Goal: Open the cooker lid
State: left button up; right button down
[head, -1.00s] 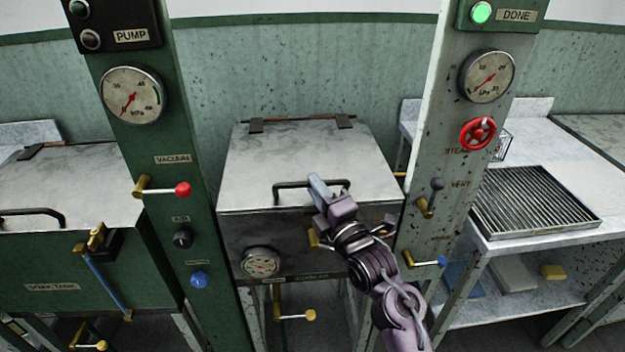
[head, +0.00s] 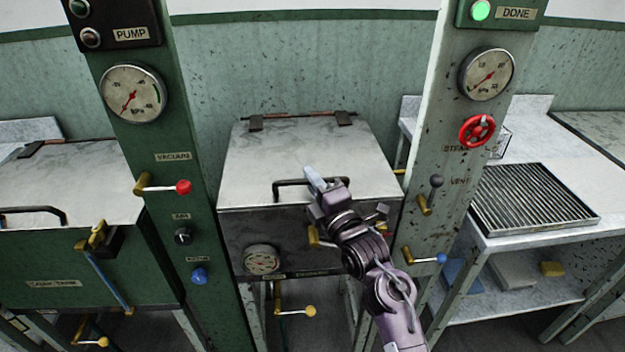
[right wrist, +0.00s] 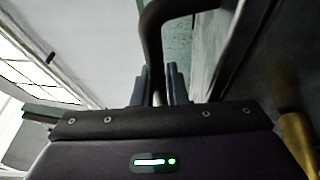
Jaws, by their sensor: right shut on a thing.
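The cooker lid (head: 255,155) is a flat grey metal plate on the middle unit, lying shut, with two dark hinges at its back edge. Its dark bar handle (head: 287,186) stands near the front edge. My right gripper (head: 314,178) reaches in from the lower right and is shut on the handle. In the right wrist view the handle (right wrist: 152,35) runs down between the two fingers (right wrist: 158,88). The gripper hides the handle's right part in the head view. My left gripper is out of view.
A green post (head: 180,215) with a red-knobbed lever stands left of the cooker. A pale post (head: 440,150) with a red handwheel (head: 477,131) and levers stands right, close to my right arm. A soak tank (head: 70,260) is at far left. A grated bench (head: 535,200) is at right.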

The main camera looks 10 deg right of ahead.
jog(key=w+r+m+g+h+p, duration=0.1)
jog(key=w+r+p, duration=0.3)
jog(key=r+p, duration=0.6)
jog(key=w+r+m+g+h+p, duration=0.1)
jog(key=w+r+g+p, duration=0.2)
jog(key=r+p, duration=0.8)
jog(key=shift+w+g+p, duration=0.4)
jog(key=shift+w+p, duration=0.5)
jog(key=shift+w, duration=0.3)
